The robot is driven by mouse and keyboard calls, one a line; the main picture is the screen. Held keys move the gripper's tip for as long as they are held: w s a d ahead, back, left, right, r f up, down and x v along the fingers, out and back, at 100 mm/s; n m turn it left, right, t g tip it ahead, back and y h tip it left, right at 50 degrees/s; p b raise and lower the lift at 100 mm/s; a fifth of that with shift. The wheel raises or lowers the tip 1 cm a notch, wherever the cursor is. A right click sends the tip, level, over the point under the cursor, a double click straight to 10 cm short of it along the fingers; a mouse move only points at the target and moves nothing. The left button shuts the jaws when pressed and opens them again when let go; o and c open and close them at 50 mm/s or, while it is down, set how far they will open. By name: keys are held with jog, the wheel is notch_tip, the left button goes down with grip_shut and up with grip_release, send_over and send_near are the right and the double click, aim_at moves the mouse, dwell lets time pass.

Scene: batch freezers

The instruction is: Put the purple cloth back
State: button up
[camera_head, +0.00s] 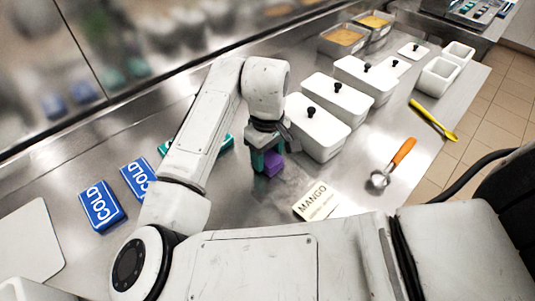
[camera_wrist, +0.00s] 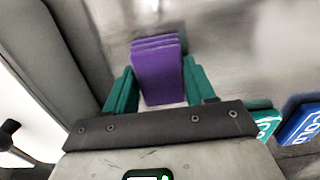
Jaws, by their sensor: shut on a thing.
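The purple cloth (camera_head: 273,163) is a small folded stack. In the wrist view the cloth (camera_wrist: 158,68) shows layered folds at its far edge and lies between the two green fingers. My gripper (camera_head: 264,158) is shut on it, with a finger on each side; the gripper is also seen in the wrist view (camera_wrist: 160,88). The cloth is low over the steel counter, left of the nearest white lidded tub (camera_head: 318,130). I cannot tell whether it touches the counter. In the head view my gripper and wrist hide part of it.
Several white lidded tubs stand in a row to the right. A MANGO card (camera_head: 316,200), an orange-handled scoop (camera_head: 393,163) and a yellow utensil (camera_head: 433,120) lie nearer the front. Blue COLD packs (camera_head: 101,206) lie left; teal packs (camera_head: 227,143) are partly behind my arm.

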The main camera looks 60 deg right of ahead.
aim_at(268, 156)
jog(key=shift+f, duration=0.15)
jog(key=o, duration=0.9)
jog(key=shift+o, duration=0.2)
notch_tip(268, 156, up, 12)
jog(key=p, duration=0.1)
dwell(0.5)
